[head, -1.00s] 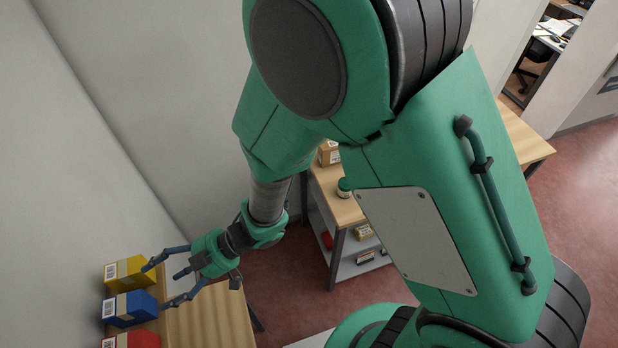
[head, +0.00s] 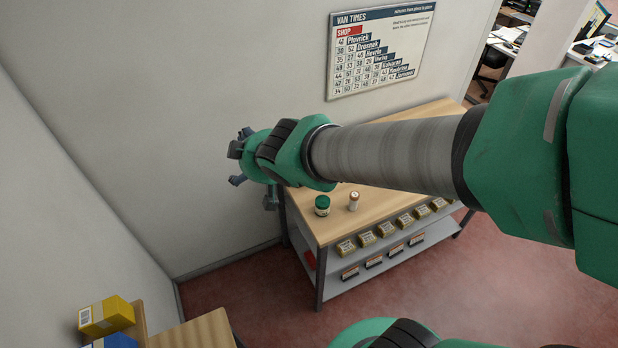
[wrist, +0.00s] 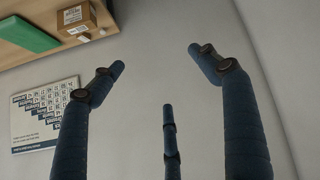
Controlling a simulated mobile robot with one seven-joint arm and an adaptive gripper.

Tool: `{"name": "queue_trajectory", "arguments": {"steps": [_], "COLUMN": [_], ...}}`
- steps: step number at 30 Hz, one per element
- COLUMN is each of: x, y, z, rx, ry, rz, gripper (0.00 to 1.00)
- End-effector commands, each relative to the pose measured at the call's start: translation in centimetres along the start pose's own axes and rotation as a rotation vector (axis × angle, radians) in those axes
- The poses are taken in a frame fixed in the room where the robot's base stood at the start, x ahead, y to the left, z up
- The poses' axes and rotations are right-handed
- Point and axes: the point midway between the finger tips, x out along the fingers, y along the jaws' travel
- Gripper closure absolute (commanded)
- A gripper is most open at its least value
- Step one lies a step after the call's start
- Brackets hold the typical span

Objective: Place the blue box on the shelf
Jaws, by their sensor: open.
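The blue box (head: 115,341) is at the lower left of the head view, cut off by the bottom edge, next to a yellow box (head: 105,316). My gripper (head: 240,156) is far from it, raised in front of the wall by the left end of a shelf unit (head: 325,232). In the wrist view its fingers (wrist: 156,68) are spread with nothing between them. The unit has a wooden top and a lower grey shelf (head: 345,282). My arm hides part of the top.
A green-lidded jar (head: 322,205) and a small bottle (head: 353,201) stand on the wooden top. Several small boxes line the levels below. The wrist view shows a cardboard box (wrist: 76,17) and a green block (wrist: 28,34) on wood. A timetable poster (head: 380,50) hangs behind.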

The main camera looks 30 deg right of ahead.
Motion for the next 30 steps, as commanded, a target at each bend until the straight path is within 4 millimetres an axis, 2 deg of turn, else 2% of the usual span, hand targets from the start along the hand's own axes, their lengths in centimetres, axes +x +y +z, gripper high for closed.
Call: {"name": "queue_trajectory", "arguments": {"steps": [1, 3, 6, 9, 12, 15, 18, 21, 30], "x": [-2.1, -4.8, -8.8, -12.8, -16.0, -18.5, -20.1, -20.8, -20.9], "y": [1.8, 3.4, 4.6, 4.7, 3.8, 2.7, 1.8, 1.3, 1.2], "z": [0.8, 2.5, 5.0, 7.2, 9.2, 10.4, 11.2, 11.6, 11.6], "rx": [0.054, 0.129, 0.237, 0.336, 0.417, 0.474, 0.508, 0.523, 0.525], "ry": [-0.031, -0.086, -0.161, -0.225, -0.278, -0.315, -0.338, -0.350, -0.353], "rz": [0.034, 0.064, 0.085, 0.083, 0.062, 0.036, 0.014, 0.002, -0.001], "gripper": [0.24, 0.24, 0.24, 0.24, 0.24, 0.24, 0.24, 0.24, 0.24]}}
